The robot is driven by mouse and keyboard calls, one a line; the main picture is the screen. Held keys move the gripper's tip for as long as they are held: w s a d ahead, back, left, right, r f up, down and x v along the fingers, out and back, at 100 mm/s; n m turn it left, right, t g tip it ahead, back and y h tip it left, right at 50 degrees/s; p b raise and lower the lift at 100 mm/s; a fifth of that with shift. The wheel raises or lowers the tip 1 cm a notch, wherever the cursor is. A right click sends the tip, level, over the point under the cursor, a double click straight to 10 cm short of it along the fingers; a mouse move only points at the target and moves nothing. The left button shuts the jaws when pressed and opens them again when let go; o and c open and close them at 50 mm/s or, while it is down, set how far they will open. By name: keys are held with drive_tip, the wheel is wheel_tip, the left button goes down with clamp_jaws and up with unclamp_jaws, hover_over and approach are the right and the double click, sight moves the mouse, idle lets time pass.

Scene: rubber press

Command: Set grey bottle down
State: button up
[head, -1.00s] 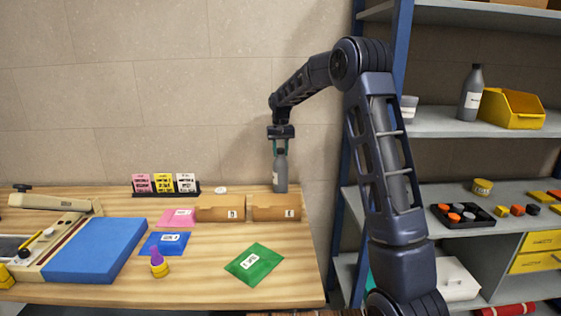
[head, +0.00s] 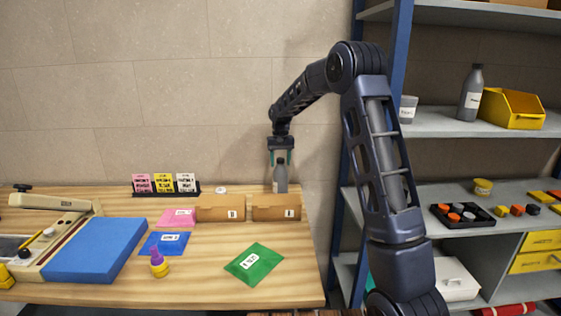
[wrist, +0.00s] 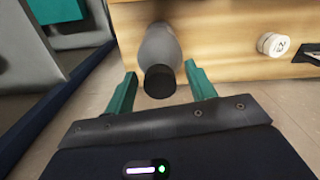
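The grey bottle (head: 280,181) stands upright at the back right of the workbench, behind the right-hand cardboard box. Its lower part is hidden by that box in the head view. My gripper (head: 281,163) is directly above it, pointing down, with its teal fingers spread either side of the bottle's top. In the wrist view the bottle's grey body (wrist: 161,46) and dark cap lie between the fingertips of my gripper (wrist: 161,80), with gaps on both sides. The gripper is open and holds nothing.
A blue shelf post (head: 396,95) rises to the right. A green packet (head: 254,264) lies on the bench; the surface around it is clear.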

wheel_tip(320, 180, up, 12)
drive_tip(key=s+d+r+t, duration=0.1)
drive_tip(key=s+d+r, duration=0.5)
drive_tip(key=s+d, duration=0.3)
drive_tip(key=s+d+r+t, duration=0.1)
drive_tip(key=s+d, duration=0.2)
drive_tip(key=s, duration=0.4)
drive_tip(key=s+d+r, duration=0.2)
drive_tip(key=s+d, duration=0.2)
drive_tip(key=s, duration=0.2)
drive_tip(key=s+d+f+t, duration=0.1)
drive_tip(key=s+d+f, duration=0.1)
drive_tip(key=s, duration=0.6)
drive_tip(key=s+d+f+m, duration=0.1)
drive_tip(key=s+d+f, duration=0.2)
drive_tip(key=s, duration=0.5)
drive_tip(key=s+d+f+t, duration=0.1)
drive_tip(key=s+d+f, duration=0.2)
drive_tip(key=s, duration=0.5)
drive_tip(key=shift+f+m+t, duration=0.3)
drive_tip(key=shift+f+m, duration=0.1)
drive_tip(key=shift+f, duration=0.15)
